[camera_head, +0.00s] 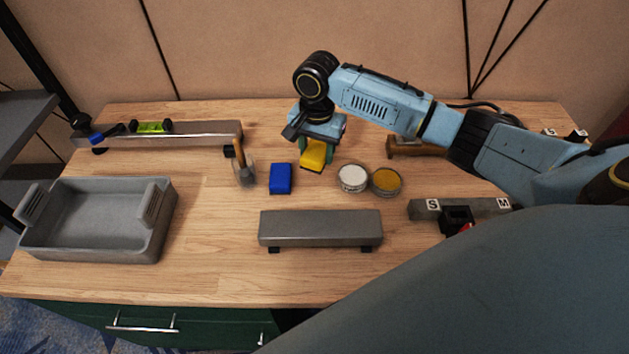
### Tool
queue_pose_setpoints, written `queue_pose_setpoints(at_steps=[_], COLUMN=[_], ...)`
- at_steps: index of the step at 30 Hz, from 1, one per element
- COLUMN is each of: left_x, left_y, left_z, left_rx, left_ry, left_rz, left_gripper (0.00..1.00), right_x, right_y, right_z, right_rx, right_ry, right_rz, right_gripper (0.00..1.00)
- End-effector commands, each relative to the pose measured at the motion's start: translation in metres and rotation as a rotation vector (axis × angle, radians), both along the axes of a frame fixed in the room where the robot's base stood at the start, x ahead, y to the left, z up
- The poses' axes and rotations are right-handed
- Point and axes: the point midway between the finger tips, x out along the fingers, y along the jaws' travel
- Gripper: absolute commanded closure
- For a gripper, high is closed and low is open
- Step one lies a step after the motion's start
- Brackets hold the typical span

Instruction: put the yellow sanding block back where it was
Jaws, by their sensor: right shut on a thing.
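The yellow sanding block (313,156) is at the back middle of the wooden table in the head view. My right gripper (316,146) reaches over it from the right and points down. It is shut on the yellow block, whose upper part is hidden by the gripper. Dark green surfaces show on both sides of the block; I cannot tell what they belong to. Whether the block touches the table is also unclear. A blue block (281,178) lies just to the left and nearer. My left gripper is not in view.
Two round tins, one whitish (352,178) and one amber (387,181), stand right of the blue block. A brush in a glass (245,173) stands left. A grey raised bar (320,228) is in front. A grey tray (95,245) sits at left. Bare wood lies between them.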

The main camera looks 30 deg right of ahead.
Motion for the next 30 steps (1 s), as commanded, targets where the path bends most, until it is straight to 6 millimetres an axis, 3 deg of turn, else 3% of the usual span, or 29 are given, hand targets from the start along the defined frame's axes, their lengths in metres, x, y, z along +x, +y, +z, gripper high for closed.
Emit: queue_pose_setpoints(at_steps=[4,11,18,29,30], left_x=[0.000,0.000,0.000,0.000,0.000], left_y=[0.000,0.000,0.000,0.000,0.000], left_z=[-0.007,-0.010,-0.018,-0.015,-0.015], left_rx=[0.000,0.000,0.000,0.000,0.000], left_ry=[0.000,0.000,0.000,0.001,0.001], left_rz=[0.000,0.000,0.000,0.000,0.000], left_gripper=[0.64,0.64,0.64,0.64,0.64], right_x=[-0.001,-0.001,-0.001,-0.001,-0.001], right_y=[0.000,0.000,0.000,0.000,0.000], right_z=[-0.031,-0.050,-0.082,-0.085,-0.085], right_rx=[-0.001,-0.002,-0.003,-0.001,-0.001], right_ry=[0.004,0.002,0.002,0.001,0.001], right_rz=[0.000,0.001,0.001,0.002,0.002], right_gripper=[0.74,0.74,0.74,0.74,0.51])
